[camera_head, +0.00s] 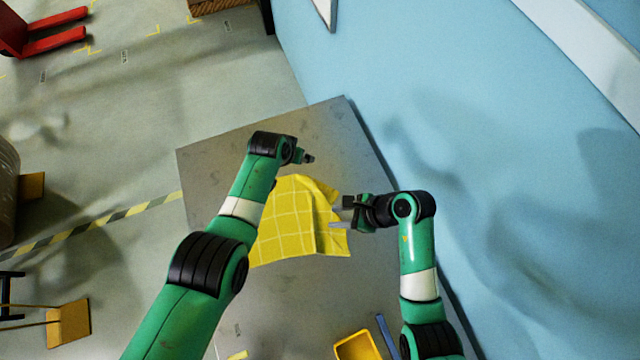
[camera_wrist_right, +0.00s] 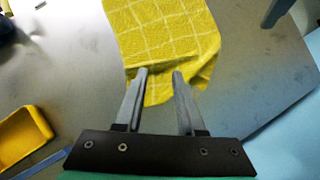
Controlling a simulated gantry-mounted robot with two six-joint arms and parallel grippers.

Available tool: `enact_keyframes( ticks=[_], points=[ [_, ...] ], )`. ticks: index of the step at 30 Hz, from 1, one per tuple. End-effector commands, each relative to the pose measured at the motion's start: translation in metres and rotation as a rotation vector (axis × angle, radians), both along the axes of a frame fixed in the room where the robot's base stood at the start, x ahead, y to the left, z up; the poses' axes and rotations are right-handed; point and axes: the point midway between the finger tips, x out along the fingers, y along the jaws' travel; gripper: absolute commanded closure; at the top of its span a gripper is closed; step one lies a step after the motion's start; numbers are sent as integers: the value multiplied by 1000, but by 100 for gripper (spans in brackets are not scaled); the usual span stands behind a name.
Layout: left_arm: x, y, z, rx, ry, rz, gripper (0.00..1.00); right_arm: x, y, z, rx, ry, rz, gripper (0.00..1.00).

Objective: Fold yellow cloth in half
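The yellow cloth (camera_head: 290,225) with a pale grid lies on the grey table, its left part hidden behind my left arm. Its right side is rumpled, with a raised crease. It also shows in the right wrist view (camera_wrist_right: 165,35). My right gripper (camera_head: 340,213) is at the cloth's right edge, fingers apart. In the right wrist view its fingertips (camera_wrist_right: 160,72) are over the cloth's near edge, with cloth visible between them; I see no grip on it. My left gripper (camera_head: 307,158) is just beyond the cloth's far edge, small and dark; its finger opening is unclear.
The grey metal table (camera_head: 215,165) has bare room behind and in front of the cloth. A yellow bin (camera_head: 357,346) and a blue strip (camera_head: 386,338) lie at its front. A blue wall (camera_head: 450,110) runs close along the right side.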

Motion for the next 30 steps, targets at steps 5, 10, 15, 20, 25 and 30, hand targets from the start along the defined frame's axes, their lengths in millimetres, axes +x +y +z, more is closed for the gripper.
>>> enact_keyframes(
  ticks=[5, 10, 15, 20, 25, 30],
  points=[
    [0, 0, 0, 0, 0, 0, 0, 0, 0, 0, 0, 0, 0, 38],
    [0, 0, 0, 0, 0, 0, 0, 0, 0, 0, 0, 0, 0, 24],
    [0, 0, 0, 0, 0, 0, 0, 0, 0, 0, 0, 0, 0, 17],
    [0, 0, 0, 0, 0, 0, 0, 0, 0, 0, 0, 0, 0, 0],
    [0, 0, 1, 0, 0, 0, 0, 0, 0, 1, 0, 0, 0, 0],
    [0, 0, 17, 0, 0, 0, 0, -1, -4, 15, 0, 1, -1, 0]
  ],
)
